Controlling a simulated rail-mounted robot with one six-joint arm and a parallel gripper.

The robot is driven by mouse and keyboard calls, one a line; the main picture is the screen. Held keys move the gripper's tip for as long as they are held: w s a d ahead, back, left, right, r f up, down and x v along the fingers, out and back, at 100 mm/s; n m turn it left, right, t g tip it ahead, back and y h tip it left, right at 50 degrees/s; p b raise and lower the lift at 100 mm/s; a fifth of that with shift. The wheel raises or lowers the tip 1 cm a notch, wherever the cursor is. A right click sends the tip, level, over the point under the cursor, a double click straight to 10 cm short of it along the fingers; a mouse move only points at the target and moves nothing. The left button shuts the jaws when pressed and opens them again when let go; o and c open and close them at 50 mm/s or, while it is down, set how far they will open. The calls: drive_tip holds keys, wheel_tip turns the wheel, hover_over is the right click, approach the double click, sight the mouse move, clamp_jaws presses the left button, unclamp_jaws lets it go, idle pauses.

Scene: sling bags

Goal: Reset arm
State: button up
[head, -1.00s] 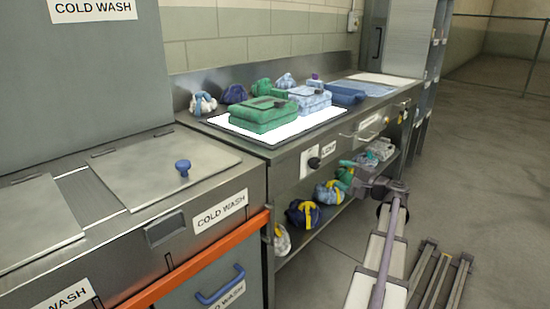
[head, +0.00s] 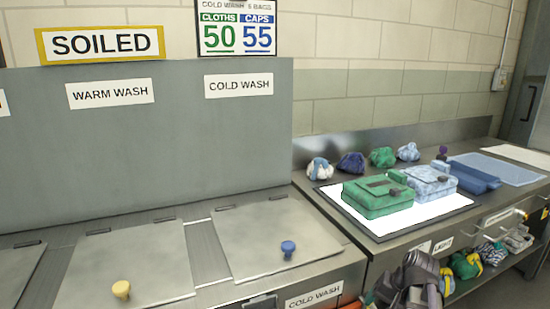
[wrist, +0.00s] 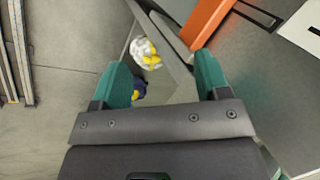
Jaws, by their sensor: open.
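My gripper (wrist: 165,85) shows in the wrist view with its two teal fingers apart and nothing between them. Beyond the fingers are a white and yellow bundle (wrist: 146,53) and a dark blue bundle (wrist: 139,88), both apart from the fingers. In the head view part of my arm (head: 412,280) is at the bottom right, in front of the counter; the fingertips cannot be made out there.
A green folded bag (head: 378,197) and a light blue one (head: 430,182) lie on a lit white panel (head: 405,222). Several small bundles stand behind them. Wash bins with lids (head: 265,240) are at left. Colourful bundles (head: 465,264) sit on the shelf below. An orange rail (wrist: 208,22) is near the fingers.

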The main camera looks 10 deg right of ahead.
drive_tip(key=a+r+n+g+h+p, duration=0.1)
drive_tip(key=a+r+n+p, duration=0.3)
drive_tip(key=a+r+p, duration=0.3)
drive_tip(key=s+a+r+n+g+h+p, duration=0.1)
drive_tip(key=a+r+p, duration=0.6)
drive_tip(key=a, duration=1)
wheel_tip(320, 180, up, 4)
drive_tip(key=n+h, duration=0.1)
drive_tip(key=n, duration=0.1)
drive_tip(key=shift+s+a+n+g, duration=0.15)
drive_tip(key=shift+s+n+g, duration=0.05)
drive_tip(key=shift+n+g, duration=0.2)
